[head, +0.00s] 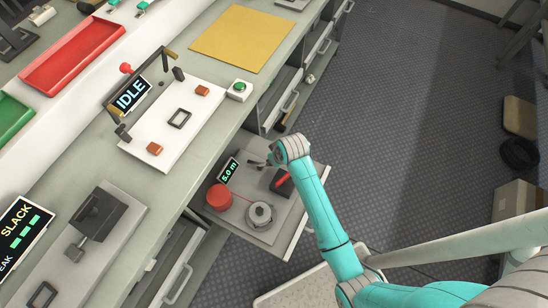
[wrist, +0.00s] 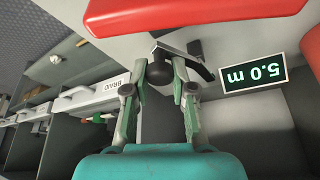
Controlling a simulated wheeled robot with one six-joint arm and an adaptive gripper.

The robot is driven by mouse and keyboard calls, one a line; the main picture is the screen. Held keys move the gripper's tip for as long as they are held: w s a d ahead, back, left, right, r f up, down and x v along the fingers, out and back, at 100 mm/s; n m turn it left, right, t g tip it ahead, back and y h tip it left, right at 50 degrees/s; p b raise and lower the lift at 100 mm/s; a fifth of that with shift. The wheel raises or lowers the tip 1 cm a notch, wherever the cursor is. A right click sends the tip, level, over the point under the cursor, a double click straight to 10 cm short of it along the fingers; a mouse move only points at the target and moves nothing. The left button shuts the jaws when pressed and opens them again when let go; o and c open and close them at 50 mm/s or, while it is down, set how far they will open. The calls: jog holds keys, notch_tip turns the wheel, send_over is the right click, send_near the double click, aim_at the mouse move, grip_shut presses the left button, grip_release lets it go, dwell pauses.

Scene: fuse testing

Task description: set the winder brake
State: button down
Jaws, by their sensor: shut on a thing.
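The winder sits on a pulled-out shelf (head: 235,222), with a red spool (head: 219,196), a grey drum (head: 261,214) and a "5.0 m" display (head: 228,171). The display shows upside down in the wrist view (wrist: 251,80). My gripper (head: 262,160) is low over the shelf's far side, partly hidden by my wrist. In the wrist view my gripper's fingers (wrist: 160,68) are closed around a dark rounded knob (wrist: 160,75). A short black lever piece (wrist: 199,61) shows just right of the knob. The knob's link to the winder is partly hidden.
A red-topped part (head: 283,181) stands close beside my gripper. The bench above carries a white fixture with an "IDLE" screen (head: 129,95), a green button (head: 239,88) and a yellow mat (head: 243,38). Drawers (head: 286,95) line the bench front. The floor (head: 400,120) to the right is open.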

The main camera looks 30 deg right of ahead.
jog(key=c, duration=0.9)
grip_release()
jog(key=shift+c, duration=0.2)
jog(key=shift+r, duration=0.1)
jog(key=v, duration=1.1)
jog(key=shift+s+r, duration=0.25)
jog(key=shift+r, duration=0.1)
jog(key=shift+f, duration=0.1)
